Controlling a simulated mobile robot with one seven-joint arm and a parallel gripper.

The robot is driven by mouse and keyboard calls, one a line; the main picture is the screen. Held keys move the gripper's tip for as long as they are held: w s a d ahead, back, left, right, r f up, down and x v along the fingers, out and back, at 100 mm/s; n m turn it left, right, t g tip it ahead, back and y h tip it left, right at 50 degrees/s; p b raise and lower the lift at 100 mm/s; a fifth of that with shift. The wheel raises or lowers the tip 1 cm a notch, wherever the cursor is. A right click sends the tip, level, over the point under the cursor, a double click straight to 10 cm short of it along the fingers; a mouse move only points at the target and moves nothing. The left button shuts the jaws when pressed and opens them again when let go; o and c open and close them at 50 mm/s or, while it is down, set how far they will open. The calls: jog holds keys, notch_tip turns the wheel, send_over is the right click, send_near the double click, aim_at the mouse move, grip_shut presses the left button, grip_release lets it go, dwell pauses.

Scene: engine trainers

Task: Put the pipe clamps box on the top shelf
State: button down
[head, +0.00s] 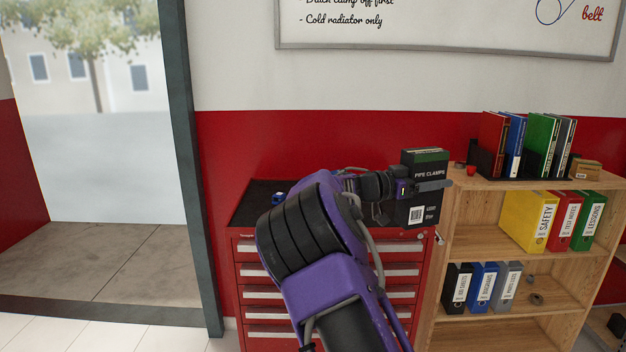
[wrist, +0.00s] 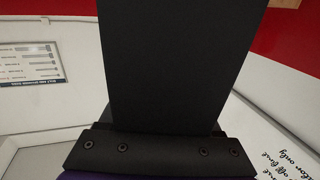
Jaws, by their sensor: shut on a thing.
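The pipe clamps box (head: 424,207) is a tall black box with a green top edge, white lettering and a barcode label. My gripper (head: 425,187) is shut on it and holds it upright at the right end of the red tool cabinet, just left of the wooden shelf unit. I cannot tell whether the box touches the cabinet top. In the wrist view the dark box (wrist: 180,65) fills the middle, above the gripper's edge. The top shelf (head: 490,180) of the wooden unit carries books and small things, with a bare strip along its front edge.
The red tool cabinet (head: 250,245) has a black top with a small blue object (head: 278,198). On the top shelf stand several upright books (head: 541,145), a small cardboard box (head: 585,169) and a small red item (head: 471,170). Binders (head: 530,235) fill parts of the lower shelves.

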aim_at(413, 217)
jog(key=a+f+n+t+y, duration=0.1)
jog(key=f, duration=0.2)
jog(key=w+a+f+n+t, duration=0.1)
jog(key=f+t, duration=0.1)
jog(key=f, duration=0.2)
jog(key=a+f+n+t+y, duration=0.1)
jog(key=f+t, duration=0.1)
jog(key=f, duration=0.2)
jog(key=shift+w+n+y, duration=0.3)
jog(key=shift+w, duration=0.1)
jog(key=shift+s+a+f+n+t+y, duration=1.2)
jog(key=shift+a+f+n+t+y, duration=2.65)
jog(key=shift+a+f+y, duration=1.45)
jog(key=s+r+n+y, duration=0.3)
jog(key=s+r+y, duration=0.1)
jog(key=s+r, duration=0.3)
jog(key=s+f, duration=0.3)
jog(key=f, duration=0.4)
jog(key=s+f, duration=0.4)
jog(key=f, duration=0.2)
jog(key=shift+a+f, duration=0.25)
jog(key=shift+f, duration=0.1)
jog(key=shift+w+a, duration=0.1)
